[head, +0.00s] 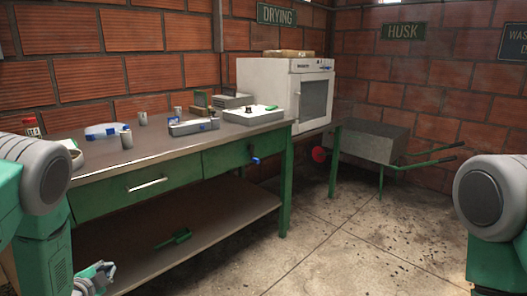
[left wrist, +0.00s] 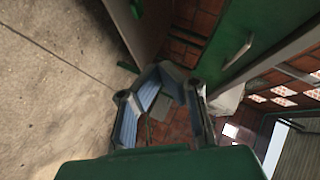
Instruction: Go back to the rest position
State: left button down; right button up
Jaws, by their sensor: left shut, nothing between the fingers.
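My left gripper (head: 97,274) is low at the bottom left of the head view, in front of the workbench (head: 180,146) and apart from it. In the left wrist view, its fingers (left wrist: 168,88) are shut with nothing held. My left arm comes in at the left edge of the head view. At the right edge only an upper part of my right arm shows; its gripper is outside both views.
The bench has green drawers (head: 135,188) and a lower shelf with a green tool (head: 174,239). Small items and a white oven (head: 290,90) stand on top. A wheelbarrow (head: 365,143) stands behind right. The concrete floor (head: 350,240) at centre right is clear.

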pick_arm(q)
jog(key=s+d+f+n+g+p, duration=0.1)
jog(key=s+d+f+n+g, duration=0.2)
jog(key=s+d, duration=0.4)
jog(key=s+d+f+n+g+p, duration=0.1)
jog(key=s+d+f+n+g, duration=0.3)
jog(key=s, duration=0.6)
jog(key=s+d+r+n+g+h+p, duration=0.1)
jog(key=s+d+g, duration=0.2)
jog(key=s, duration=0.7)
jog(key=s+d+r+n+g+p, duration=0.1)
jog(key=s+d, duration=0.4)
jog(key=s, duration=0.5)
jog(key=shift+d+r+n+g+h, duration=0.25)
jog(key=shift+n+g+h, duration=0.15)
jog(key=shift+n+g, duration=0.45)
pick_arm(e)
notch_tip(320, 180, up, 5)
jog(key=shift+r, duration=0.1)
pick_arm(q)
jog(key=shift+d, duration=0.3)
pick_arm(e)
jog(key=shift+d, duration=0.3)
pick_arm(q)
jog(key=shift+a, duration=0.15)
pick_arm(e)
jog(key=shift+a, duration=0.15)
